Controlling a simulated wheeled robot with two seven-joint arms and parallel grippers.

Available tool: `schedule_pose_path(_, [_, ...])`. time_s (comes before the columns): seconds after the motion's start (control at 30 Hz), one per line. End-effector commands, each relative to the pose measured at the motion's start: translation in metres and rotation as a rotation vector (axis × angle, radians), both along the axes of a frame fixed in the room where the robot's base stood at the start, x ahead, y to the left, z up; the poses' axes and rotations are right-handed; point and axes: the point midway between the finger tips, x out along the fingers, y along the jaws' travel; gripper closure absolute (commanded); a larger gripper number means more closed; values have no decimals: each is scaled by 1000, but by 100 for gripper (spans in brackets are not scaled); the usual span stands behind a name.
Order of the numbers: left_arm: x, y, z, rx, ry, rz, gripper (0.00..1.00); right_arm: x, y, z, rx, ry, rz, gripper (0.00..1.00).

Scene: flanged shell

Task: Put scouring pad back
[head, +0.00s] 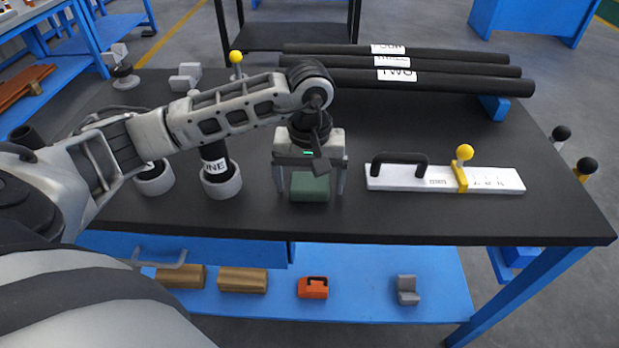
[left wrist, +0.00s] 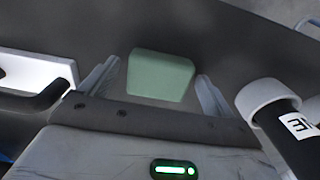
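The scouring pad (head: 310,188) is a green block on the black tabletop, near the front edge. My left gripper (head: 311,184) points down over it, with its fingers apart, one on each side of the pad. In the left wrist view the pad (left wrist: 160,76) lies between the two open fingertips (left wrist: 158,88), with a visible gap on both sides. I cannot tell how high the fingertips are above the table. My right gripper is not in view.
A white board (head: 445,179) with a black handle and yellow clamp lies to the right. Grey ring holders (head: 221,184) with dark tubes stand to the left. Labelled black tubes (head: 410,80) lie at the back. A blue lower shelf (head: 350,299) holds several small items.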

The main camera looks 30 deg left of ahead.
Motion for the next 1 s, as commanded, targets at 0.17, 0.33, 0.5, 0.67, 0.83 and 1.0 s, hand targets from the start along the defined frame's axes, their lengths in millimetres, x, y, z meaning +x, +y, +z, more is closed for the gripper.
schedule_pose_path(0.17, [0, 0, 1, 0, 0, 0, 11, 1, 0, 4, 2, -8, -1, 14])
schedule_pose_path(0.33, [1, 0, 11, 0, -2, 0, 11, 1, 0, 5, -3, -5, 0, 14])
schedule_pose_path(0.5, [1, 0, 45, 0, -6, 0, 11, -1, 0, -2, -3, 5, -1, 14])
schedule_pose_path(0.67, [1, 0, 81, 1, -7, 0, 11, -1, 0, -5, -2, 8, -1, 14])
schedule_pose_path(0.83, [1, 0, 109, 0, -4, 1, 11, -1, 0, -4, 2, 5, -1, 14])
schedule_pose_path(1.0, [0, 0, 122, 0, -1, 1, 11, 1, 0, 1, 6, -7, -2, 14])
